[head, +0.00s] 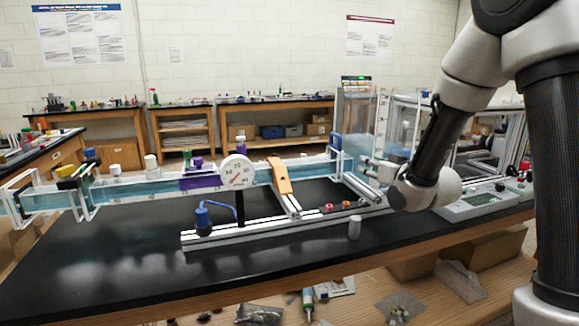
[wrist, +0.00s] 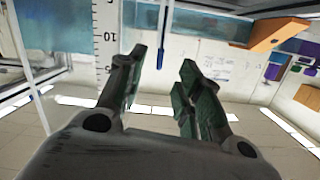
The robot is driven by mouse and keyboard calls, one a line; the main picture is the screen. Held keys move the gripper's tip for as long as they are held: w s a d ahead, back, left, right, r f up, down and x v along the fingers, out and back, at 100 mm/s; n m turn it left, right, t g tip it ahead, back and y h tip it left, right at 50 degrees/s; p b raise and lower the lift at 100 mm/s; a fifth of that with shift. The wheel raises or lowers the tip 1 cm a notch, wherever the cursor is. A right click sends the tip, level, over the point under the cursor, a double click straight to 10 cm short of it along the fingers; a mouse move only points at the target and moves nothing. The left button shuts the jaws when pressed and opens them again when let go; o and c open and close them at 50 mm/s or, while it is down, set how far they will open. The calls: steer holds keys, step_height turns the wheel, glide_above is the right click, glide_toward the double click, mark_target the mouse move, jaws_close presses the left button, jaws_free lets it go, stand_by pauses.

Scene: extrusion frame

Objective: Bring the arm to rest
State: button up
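My arm (head: 447,120) reaches in from the right in the head view, bent downward. My gripper (head: 368,168) points left, close to the clear upright panels at the right end of the bench apparatus; I cannot tell whether it touches them. In the wrist view my gripper (wrist: 162,65) has its two dark green fingers apart, with nothing between them.
A long clear channel with a dial gauge (head: 236,172) and aluminium extrusion rails (head: 262,233) stand on the black bench (head: 110,262). A small grey cylinder (head: 354,228) and a scale (head: 478,203) sit near my wrist. The bench's front left is clear.

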steer(key=s+f+g, duration=0.1)
steer(key=f, duration=0.2)
steer(key=s+d+f+g+h, duration=0.1)
steer(key=f+g, duration=0.1)
steer(key=f, duration=0.1)
steer(key=s+d+f+g+h, duration=0.1)
steer(key=s+f, duration=0.1)
steer(key=f, duration=0.1)
steer(key=shift+d+f+g, duration=0.2)
steer(key=shift+g, duration=0.2)
steer(key=s+d+g, duration=0.1)
steer(key=s+f+g+h, duration=0.1)
steer(key=s, duration=0.1)
steer(key=s+d+f+g, duration=0.1)
steer(key=s, duration=0.1)
steer(key=shift+s+d+h, duration=0.1)
steer(key=shift+d+h, duration=0.2)
steer(key=s+d+r+g, duration=0.1)
steer(key=s+d+r, duration=0.1)
steer(key=s+r, duration=0.3)
steer(key=s+d+r+m+g+h, duration=0.1)
steer(key=s+d+r, duration=0.2)
steer(key=s, duration=1)
steer(key=s+d+r+g, duration=0.1)
steer(key=s+d+r, duration=0.1)
steer(key=s+r, duration=0.5)
steer(key=s, duration=0.2)
steer(key=shift+s+d+r+m, duration=0.15)
steer(key=shift+s+m, duration=0.15)
steer(key=shift+s, duration=0.05)
